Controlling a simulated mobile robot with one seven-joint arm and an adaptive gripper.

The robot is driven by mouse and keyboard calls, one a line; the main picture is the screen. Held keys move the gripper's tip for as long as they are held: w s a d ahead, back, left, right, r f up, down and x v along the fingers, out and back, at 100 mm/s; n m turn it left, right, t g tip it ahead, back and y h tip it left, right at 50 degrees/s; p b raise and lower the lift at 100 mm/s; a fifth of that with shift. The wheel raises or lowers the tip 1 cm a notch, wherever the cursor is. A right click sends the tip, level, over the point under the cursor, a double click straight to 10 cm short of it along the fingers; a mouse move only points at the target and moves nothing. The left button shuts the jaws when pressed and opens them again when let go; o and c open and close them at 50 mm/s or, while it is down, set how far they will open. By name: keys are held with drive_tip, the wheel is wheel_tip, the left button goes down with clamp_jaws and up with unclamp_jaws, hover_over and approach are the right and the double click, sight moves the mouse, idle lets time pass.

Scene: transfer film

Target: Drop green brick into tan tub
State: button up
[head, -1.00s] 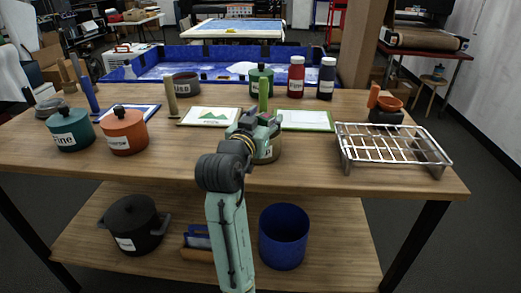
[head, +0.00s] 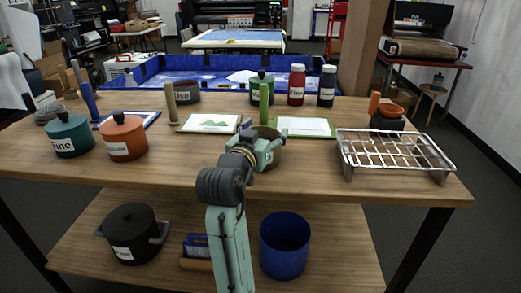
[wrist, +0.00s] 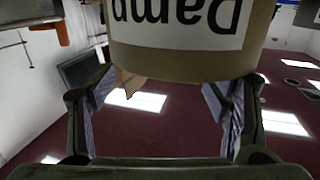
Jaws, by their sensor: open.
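The tan tub (wrist: 180,66) fills the top of the wrist view, its white label reading "Damp" upside down. In the head view the tub (head: 274,158) stands near the table's front middle, partly hidden behind my gripper (head: 268,148). In the wrist view my gripper (wrist: 160,112) is open, with its two fingers apart and nothing clearly held between them. The tub lies just beyond the fingertips; I cannot tell whether they touch it. I cannot make out the green brick in either view, and the inside of the tub is hidden.
A wire rack (head: 395,152) stands to the right. An orange pot (head: 125,137) and a teal pot (head: 70,136) stand to the left. A green upright handle (head: 263,104) and a green-edged frame (head: 304,127) are behind the tub. Bare wood lies left of my gripper.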

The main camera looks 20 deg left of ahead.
drive_tip(key=s, duration=1.2)
drive_tip(key=shift+d+r, duration=0.15)
drive_tip(key=shift+r, duration=0.15)
